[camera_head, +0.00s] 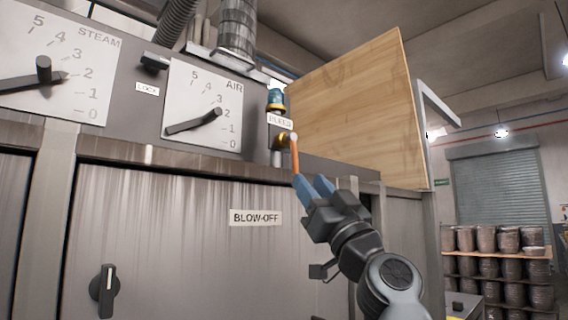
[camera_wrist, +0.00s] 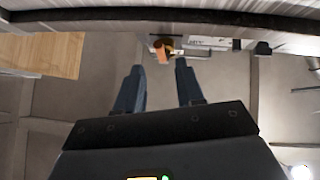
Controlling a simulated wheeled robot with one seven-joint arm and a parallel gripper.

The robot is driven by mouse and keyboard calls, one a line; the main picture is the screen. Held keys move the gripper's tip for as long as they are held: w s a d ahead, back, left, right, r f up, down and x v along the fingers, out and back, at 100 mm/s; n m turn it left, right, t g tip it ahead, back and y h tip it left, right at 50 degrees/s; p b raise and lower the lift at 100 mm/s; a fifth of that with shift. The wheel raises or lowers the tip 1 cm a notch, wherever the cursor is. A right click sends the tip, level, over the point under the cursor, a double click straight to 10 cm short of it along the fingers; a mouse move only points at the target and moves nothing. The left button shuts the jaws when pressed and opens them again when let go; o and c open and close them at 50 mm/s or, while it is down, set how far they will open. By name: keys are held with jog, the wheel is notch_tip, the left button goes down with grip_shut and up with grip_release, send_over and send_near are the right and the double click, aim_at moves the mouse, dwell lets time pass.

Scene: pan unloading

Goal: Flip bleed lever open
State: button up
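The bleed lever (camera_head: 295,153) is a thin orange bar hanging down from a brass valve (camera_head: 283,137), below the BLEED label (camera_head: 280,121) on the machine's upper panel. In the wrist view the lever (camera_wrist: 163,56) shows foreshortened, a little beyond the fingertips and between their lines. My gripper (camera_head: 311,182) has blue fingers spread apart and points up at the lever's lower end from below right. The wrist view shows the gap between the fingers (camera_wrist: 159,68) empty. Whether a fingertip touches the lever cannot be told.
An air dial (camera_head: 205,108) and a steam dial (camera_head: 50,75) are left of the valve. A blue-capped fitting (camera_head: 275,98) sits above it. A wooden board (camera_head: 355,105) stands close on the right. A BLOW-OFF label (camera_head: 256,218) and black knob (camera_head: 104,290) are on the doors below.

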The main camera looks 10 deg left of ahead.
aim_at(297, 166)
jog(key=p+x, duration=0.2)
jog(key=x, duration=0.5)
jog(key=shift+w+a+r, duration=0.2)
jog(key=shift+a+r, duration=0.05)
grip_shut()
dwell(0.4)
